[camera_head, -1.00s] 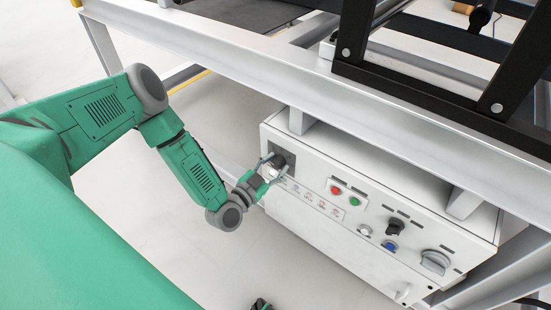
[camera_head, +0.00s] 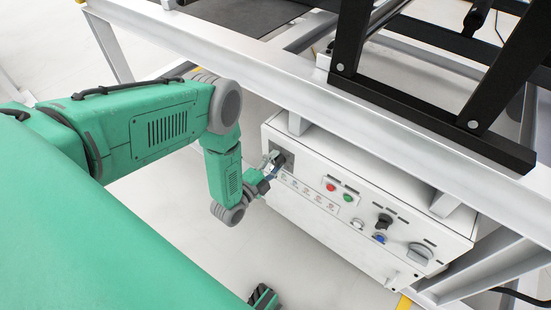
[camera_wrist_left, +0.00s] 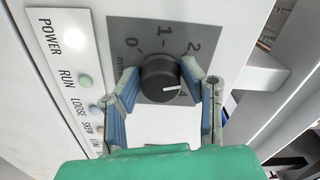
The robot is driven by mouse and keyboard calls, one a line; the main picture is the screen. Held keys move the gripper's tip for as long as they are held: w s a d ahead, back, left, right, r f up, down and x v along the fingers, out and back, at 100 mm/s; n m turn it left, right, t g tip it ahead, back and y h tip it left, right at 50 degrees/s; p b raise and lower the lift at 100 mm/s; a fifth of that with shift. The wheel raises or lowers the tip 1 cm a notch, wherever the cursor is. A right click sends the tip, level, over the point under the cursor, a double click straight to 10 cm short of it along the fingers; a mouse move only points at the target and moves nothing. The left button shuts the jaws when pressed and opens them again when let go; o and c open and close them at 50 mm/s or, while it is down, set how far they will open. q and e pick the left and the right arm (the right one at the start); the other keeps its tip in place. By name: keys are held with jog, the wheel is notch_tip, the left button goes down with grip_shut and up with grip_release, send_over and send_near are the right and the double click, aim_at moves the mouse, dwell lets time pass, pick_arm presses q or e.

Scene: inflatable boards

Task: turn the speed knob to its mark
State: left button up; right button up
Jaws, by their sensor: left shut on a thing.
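The speed knob (camera_wrist_left: 158,78) is a round dark knob on a grey dial plate (camera_wrist_left: 122,32) of the white control box. The digits 0, 1, 2 and 4 show around it; a finger hides the part between 2 and 4. Its white pointer line is toward the lower right, near the 4. I cannot make out a separate target mark. My left gripper (camera_wrist_left: 160,82) is shut on the knob, one finger on each side. In the head view my left gripper (camera_head: 271,165) is at the box's left end and largely covers the knob.
The control box (camera_head: 330,235) also carries a red button (camera_head: 331,188), a green button (camera_head: 348,197), a black selector (camera_head: 384,220), a blue button (camera_head: 379,239) and a grey rotary switch (camera_head: 419,254). A white frame beam (camera_head: 300,95) runs just above it. Open floor lies in front.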

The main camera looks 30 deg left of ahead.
pick_arm(q)
jog(key=shift+m+p, duration=0.35)
jog(key=shift+m, duration=1.25)
jog(key=shift+d+f, duration=0.1)
jog(key=o, duration=1.2)
jog(key=shift+c, duration=0.2)
jog(key=shift+s, duration=0.15)
jog(key=s, duration=0.7)
jog(key=shift+a, duration=0.35)
